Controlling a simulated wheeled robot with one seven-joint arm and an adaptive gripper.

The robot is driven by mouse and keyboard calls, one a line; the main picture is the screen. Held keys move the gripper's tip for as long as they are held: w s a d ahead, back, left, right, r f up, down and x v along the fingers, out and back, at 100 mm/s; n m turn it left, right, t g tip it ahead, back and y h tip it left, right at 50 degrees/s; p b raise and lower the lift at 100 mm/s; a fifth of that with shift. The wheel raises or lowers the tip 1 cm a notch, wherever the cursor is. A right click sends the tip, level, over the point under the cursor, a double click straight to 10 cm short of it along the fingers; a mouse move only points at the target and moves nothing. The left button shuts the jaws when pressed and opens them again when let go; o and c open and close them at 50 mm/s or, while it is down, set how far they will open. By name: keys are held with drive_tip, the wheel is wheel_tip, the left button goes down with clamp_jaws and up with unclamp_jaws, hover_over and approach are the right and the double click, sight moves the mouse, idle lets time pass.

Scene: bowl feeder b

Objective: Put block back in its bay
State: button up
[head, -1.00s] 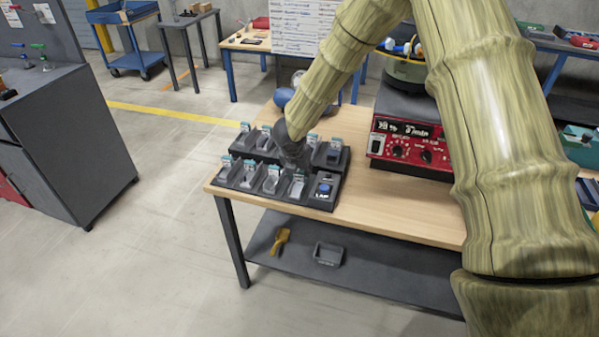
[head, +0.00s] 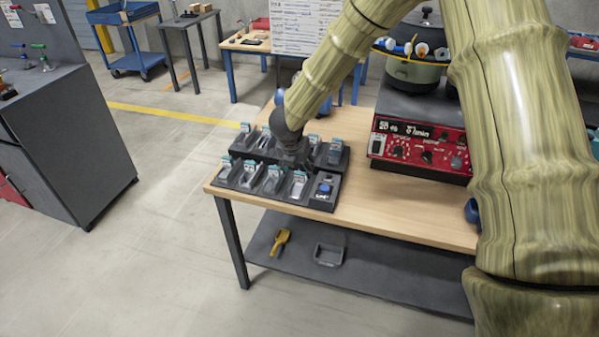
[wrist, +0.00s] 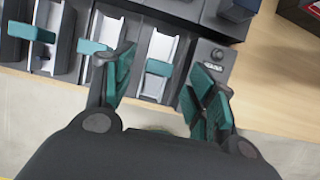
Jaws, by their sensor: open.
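My gripper (wrist: 166,62) is open, with teal pads on its fingers. In the wrist view its fingers stand on either side of a pale metal bay channel (wrist: 161,48) with a teal tag, and nothing shows held between them. In the head view my gripper (head: 291,158) is low over the two-row rack of bays (head: 262,196), partly hiding the back row. A dark block-like piece (head: 335,151) sits at the right end of the back row. A dark bluish piece (wrist: 238,9) shows at the top of the wrist view. I cannot tell which piece is the task's block.
A control unit (head: 322,190) with a blue button ends the front row. The red feeder controller (head: 415,147) and its bowl stand right of the rack. The wooden tabletop (head: 385,205) in front of it is clear. A grey bin (head: 328,254) and yellow tool (head: 281,241) lie on the lower shelf.

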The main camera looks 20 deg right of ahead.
drive_tip(key=v, duration=0.7)
drive_tip(key=shift+r, duration=0.3)
